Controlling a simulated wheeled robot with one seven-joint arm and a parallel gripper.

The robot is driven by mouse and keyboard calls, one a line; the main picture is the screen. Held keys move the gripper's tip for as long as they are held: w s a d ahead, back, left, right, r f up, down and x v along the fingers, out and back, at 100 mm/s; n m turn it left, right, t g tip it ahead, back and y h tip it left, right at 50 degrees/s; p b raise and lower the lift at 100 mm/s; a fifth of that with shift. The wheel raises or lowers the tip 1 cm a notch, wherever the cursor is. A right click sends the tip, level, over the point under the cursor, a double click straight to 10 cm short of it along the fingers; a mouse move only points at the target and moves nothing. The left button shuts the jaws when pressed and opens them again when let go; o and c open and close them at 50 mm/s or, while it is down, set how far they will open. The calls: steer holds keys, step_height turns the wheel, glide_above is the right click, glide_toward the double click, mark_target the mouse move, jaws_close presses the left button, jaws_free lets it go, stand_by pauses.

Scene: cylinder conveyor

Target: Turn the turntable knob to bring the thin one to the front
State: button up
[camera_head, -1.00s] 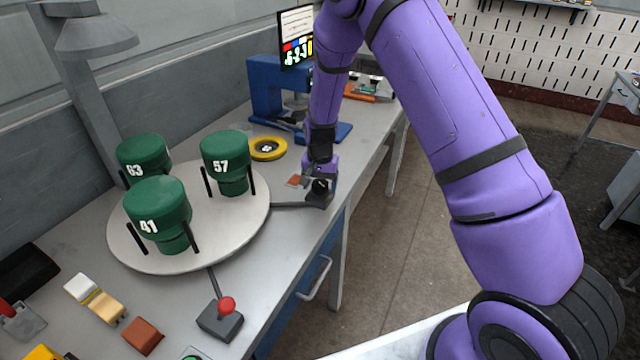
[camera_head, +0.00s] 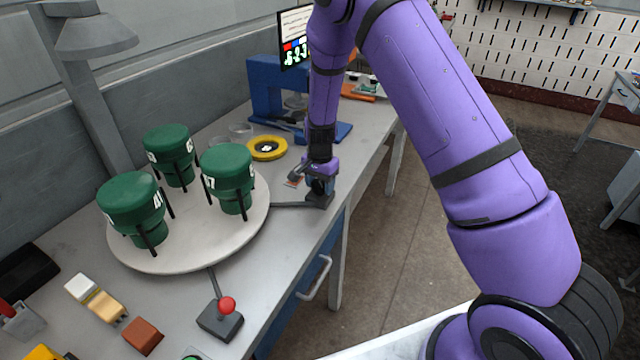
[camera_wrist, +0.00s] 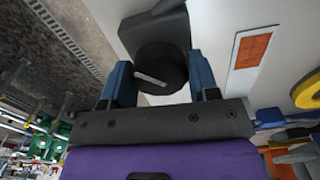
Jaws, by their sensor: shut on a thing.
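A pale round turntable (camera_head: 185,245) carries three green cylinders held by black posts. One marked 41 (camera_head: 130,195) is at the front left. Another (camera_head: 170,146) is at the back, its number mostly turned away. The third (camera_head: 228,168), showing a 7 at its left edge, is at the right. I cannot tell which is thinnest; their wide tops look alike. My gripper (camera_head: 318,186) reaches down to the knob box right of the turntable. In the wrist view its blue fingers (camera_wrist: 160,78) are shut on the black round knob (camera_wrist: 155,66), which has a white line.
A joystick box with a red ball (camera_head: 227,305) stands at the front. Coloured blocks (camera_head: 143,336) lie front left. A yellow ring (camera_head: 267,148) and a blue machine (camera_head: 265,90) are behind. A lamp (camera_head: 95,40) overhangs the back left.

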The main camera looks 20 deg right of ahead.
mark_target(320, 183)
steer(key=shift+m, duration=0.8)
steer(key=o, duration=0.9)
step_height(320, 183, up, 11)
steer(key=shift+f, duration=0.1)
